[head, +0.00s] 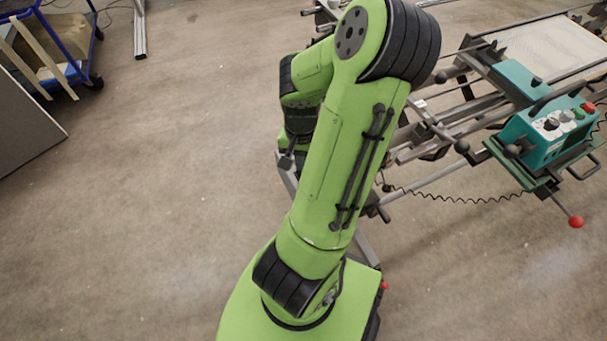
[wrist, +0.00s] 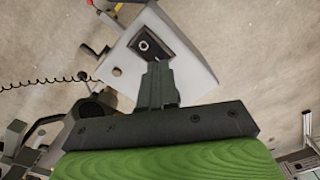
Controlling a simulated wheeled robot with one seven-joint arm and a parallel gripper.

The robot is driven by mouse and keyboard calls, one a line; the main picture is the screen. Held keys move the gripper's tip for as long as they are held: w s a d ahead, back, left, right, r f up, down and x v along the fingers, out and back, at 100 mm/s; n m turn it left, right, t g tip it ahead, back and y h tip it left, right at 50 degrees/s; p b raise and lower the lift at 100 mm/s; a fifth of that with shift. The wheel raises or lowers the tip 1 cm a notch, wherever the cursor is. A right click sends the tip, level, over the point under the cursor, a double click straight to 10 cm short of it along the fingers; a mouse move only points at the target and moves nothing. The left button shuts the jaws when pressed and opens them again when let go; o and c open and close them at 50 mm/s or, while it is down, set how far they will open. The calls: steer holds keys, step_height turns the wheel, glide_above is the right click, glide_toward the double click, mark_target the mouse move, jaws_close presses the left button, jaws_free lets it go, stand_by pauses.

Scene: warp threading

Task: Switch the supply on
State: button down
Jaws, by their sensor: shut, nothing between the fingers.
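In the wrist view a pale grey box (wrist: 187,74) has a dark plate with a light round switch or knob (wrist: 143,45) on its face. I cannot tell which way the switch is set. My gripper (wrist: 158,68) is shut and empty, with its fingertips just below the dark plate in the picture. I cannot tell whether they touch it. In the head view my gripper (head: 286,160) shows small and dark to the left of my green arm. The box is not to be made out there, probably hidden by the arm.
A metal frame machine (head: 450,125) stands at the right, with a teal control box (head: 545,145) bearing knobs and buttons. A coiled black cable (head: 450,198) hangs below it. A blue cart (head: 75,35) stands at the upper left. The floor on the left is clear.

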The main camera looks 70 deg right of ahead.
steer(key=shift+f+b, duration=0.7)
steer(key=shift+f, duration=0.25)
stand_by(0.3)
step_height(320, 180, up, 7)
steer(key=p, duration=0.7)
steer(key=shift+r, duration=0.15)
stand_by(0.3)
